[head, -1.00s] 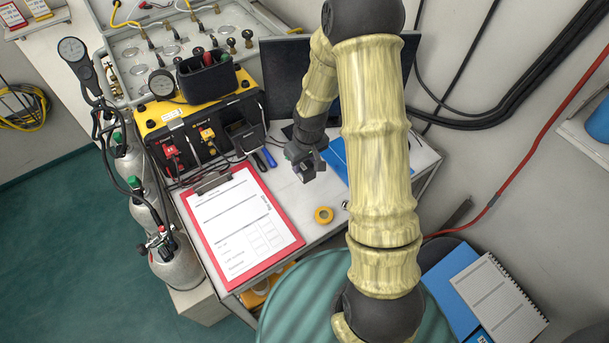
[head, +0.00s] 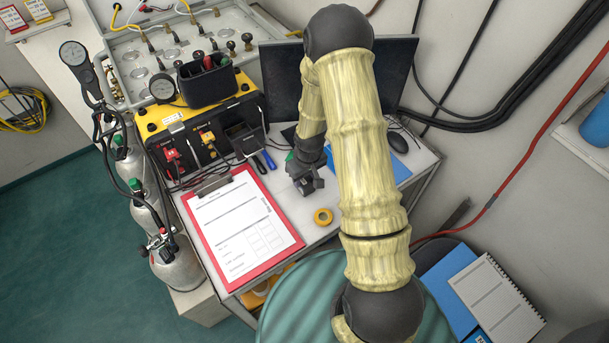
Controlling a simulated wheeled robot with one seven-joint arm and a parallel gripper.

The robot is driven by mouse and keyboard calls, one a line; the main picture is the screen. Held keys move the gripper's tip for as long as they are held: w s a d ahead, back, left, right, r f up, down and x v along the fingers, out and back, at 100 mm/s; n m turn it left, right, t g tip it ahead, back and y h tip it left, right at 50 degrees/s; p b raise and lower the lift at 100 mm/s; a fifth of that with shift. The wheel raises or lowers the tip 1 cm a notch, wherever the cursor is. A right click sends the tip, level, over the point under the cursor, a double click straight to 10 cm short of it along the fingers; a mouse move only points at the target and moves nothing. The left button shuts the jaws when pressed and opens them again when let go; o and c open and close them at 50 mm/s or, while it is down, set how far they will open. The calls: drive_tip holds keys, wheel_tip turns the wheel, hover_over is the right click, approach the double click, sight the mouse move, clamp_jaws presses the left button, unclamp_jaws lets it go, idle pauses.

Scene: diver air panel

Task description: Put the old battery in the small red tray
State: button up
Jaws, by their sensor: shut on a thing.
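My gripper (head: 305,188) is low over the white table, right of the red clipboard and above-left of the yellow tape roll. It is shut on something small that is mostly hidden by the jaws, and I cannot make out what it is. I cannot pick out the old battery. I see no small red tray; it may be hidden behind my arm. The large red thing in view is a clipboard (head: 187,208) with a white form.
A yellow tape roll (head: 323,217) lies close to my gripper. A yellow-and-black box (head: 160,120) with a black tool holder (head: 207,82) stands at the back left. A dark monitor (head: 395,75), a mouse (head: 398,143) and a blue sheet (head: 400,172) are behind my arm.

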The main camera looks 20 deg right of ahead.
sight(307, 182)
drive_tip(key=shift+a+f, duration=0.1)
drive_tip(key=shift+f, duration=0.05)
drive_tip(key=o, duration=1.2)
drive_tip(key=r, duration=0.4)
drive_tip(key=s+r+b, duration=0.1)
drive_tip(key=r, duration=0.3)
drive_tip(key=r+b, duration=0.1)
drive_tip(key=r, duration=0.3)
drive_tip(key=shift+s+d+r, duration=0.15)
drive_tip(key=shift+s+d, duration=0.05)
drive_tip(key=shift+d, duration=0.05)
drive_tip(key=s+r+m, duration=0.1)
drive_tip(key=s+r, duration=0.2)
drive_tip(key=s, duration=0.1)
drive_tip(key=s+r+m, duration=0.1)
drive_tip(key=s+r, duration=0.2)
drive_tip(key=s, duration=0.1)
drive_tip(key=s+r+m+t, duration=0.1)
drive_tip(key=s+r, duration=0.2)
drive_tip(key=s, duration=0.2)
drive_tip(key=shift+a+r+m, duration=0.25)
drive_tip(key=shift+a+m, duration=0.05)
drive_tip(key=shift+a, duration=0.1)
